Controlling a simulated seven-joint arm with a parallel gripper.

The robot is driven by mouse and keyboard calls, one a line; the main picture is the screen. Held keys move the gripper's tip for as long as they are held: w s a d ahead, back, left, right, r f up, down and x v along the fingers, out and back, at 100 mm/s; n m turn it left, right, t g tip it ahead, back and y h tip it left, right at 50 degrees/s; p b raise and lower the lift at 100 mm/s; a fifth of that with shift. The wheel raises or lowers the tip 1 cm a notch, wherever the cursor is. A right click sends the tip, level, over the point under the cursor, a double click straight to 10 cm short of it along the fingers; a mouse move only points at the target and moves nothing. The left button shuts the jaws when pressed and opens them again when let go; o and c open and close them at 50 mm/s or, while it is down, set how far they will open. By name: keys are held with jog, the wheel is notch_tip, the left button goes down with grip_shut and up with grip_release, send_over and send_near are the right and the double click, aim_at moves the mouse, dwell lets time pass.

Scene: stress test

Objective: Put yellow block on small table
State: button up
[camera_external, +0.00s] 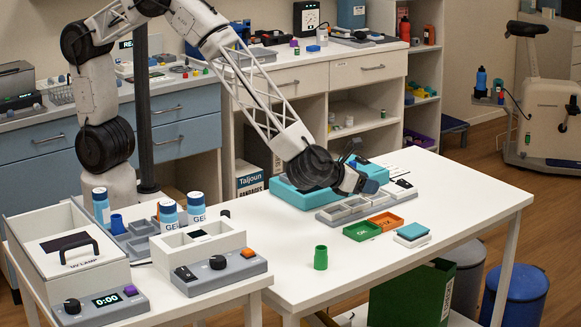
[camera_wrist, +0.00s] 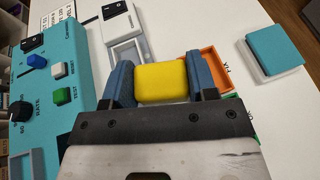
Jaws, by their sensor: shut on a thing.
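My gripper (camera_external: 362,170) is over the far part of the white table (camera_external: 440,225), above the grey tray rack in the external view. In the wrist view the blue fingers of my gripper (camera_wrist: 162,84) are shut on the yellow block (camera_wrist: 161,83), one on each side. The block is hidden in the external view. A smaller white table (camera_external: 175,308) stands at the lower left in the external view, carrying devices and bottles. I cannot tell for sure that it is the small table of the task.
A teal device (camera_wrist: 52,100) with knob and buttons stands beside my gripper. An orange tray (camera_external: 386,221), a green tray (camera_external: 362,231) and a teal-topped white block (camera_external: 412,234) lie nearby. A green cup (camera_external: 320,258) stands nearer the front. The table's right part is clear.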

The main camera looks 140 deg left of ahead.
jog(key=s+a+n+g, duration=0.1)
jog(key=s+a, duration=0.1)
jog(key=s+a+f+n+g, duration=0.1)
jog(key=s+a, duration=0.2)
jog(key=s+a+f+g, duration=0.1)
jog(key=s+a, duration=0.1)
jog(key=shift+s+a+f+n, duration=0.15)
jog(key=shift+s+a+n, duration=0.1)
jog(key=shift+s+n, duration=0.15)
jog(key=shift+w, duration=0.15)
send_over(420, 206)
jog(key=shift+s+d+f, duration=0.2)
jog(key=shift+d+f, duration=0.15)
jog(key=shift+f, duration=0.35)
jog(key=shift+w+a, duration=0.1)
dwell(0.4)
jog(key=shift+w+a, duration=0.15)
jog(key=shift+f, duration=1.85)
jog(key=o, duration=0.9)
jog(key=shift+f, duration=0.1)
